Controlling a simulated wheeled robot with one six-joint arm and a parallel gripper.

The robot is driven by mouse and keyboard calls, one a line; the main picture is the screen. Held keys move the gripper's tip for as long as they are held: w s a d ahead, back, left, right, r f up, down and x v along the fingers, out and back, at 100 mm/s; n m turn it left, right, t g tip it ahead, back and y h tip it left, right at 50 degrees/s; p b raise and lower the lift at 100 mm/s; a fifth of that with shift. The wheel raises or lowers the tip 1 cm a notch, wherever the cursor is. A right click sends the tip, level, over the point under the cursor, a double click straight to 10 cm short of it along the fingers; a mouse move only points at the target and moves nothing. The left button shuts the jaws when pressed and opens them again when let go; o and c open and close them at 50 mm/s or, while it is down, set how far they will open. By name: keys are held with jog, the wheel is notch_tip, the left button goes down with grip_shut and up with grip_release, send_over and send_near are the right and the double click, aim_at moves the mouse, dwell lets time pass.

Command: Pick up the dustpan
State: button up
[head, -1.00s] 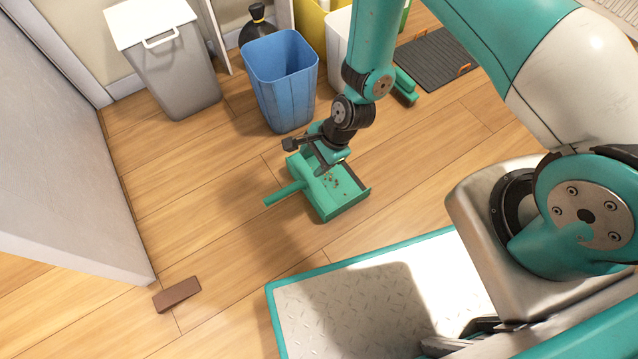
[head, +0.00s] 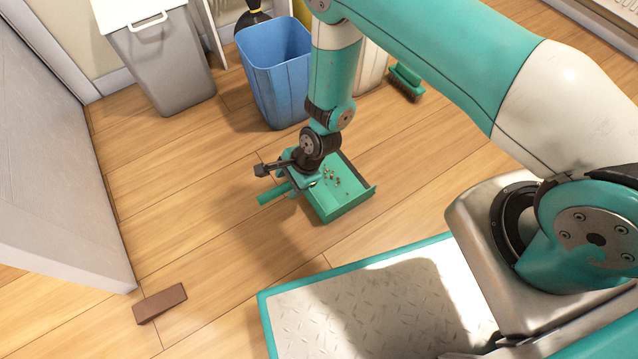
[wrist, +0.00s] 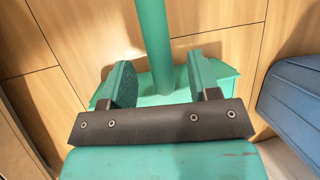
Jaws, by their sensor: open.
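The green dustpan (head: 345,208) lies on the wooden floor with crumbs in its tray. Its handle (head: 274,194) points left in the head view. In the wrist view the dustpan's handle (wrist: 154,45) runs up the picture from the green pan body (wrist: 160,92). My gripper (wrist: 160,82) is open, its two pads apart with the base of the handle between and beyond them. In the head view my gripper (head: 298,188) is over the handle end of the pan and hides part of it. I cannot tell whether the pads touch the handle.
A blue bin (head: 275,75) stands behind the dustpan and a grey bin (head: 160,60) with a white lid is at the back left. A green brush (head: 406,80) lies at the back. A brown wedge (head: 160,303) lies at the front left. Floor left of the handle is clear.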

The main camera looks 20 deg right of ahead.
aim_at(287, 185)
jog(key=b+x, duration=0.1)
jog(key=x, duration=0.2)
jog(key=shift+f+b, duration=0.1)
jog(key=shift+b, duration=0.2)
jog(key=c, duration=1)
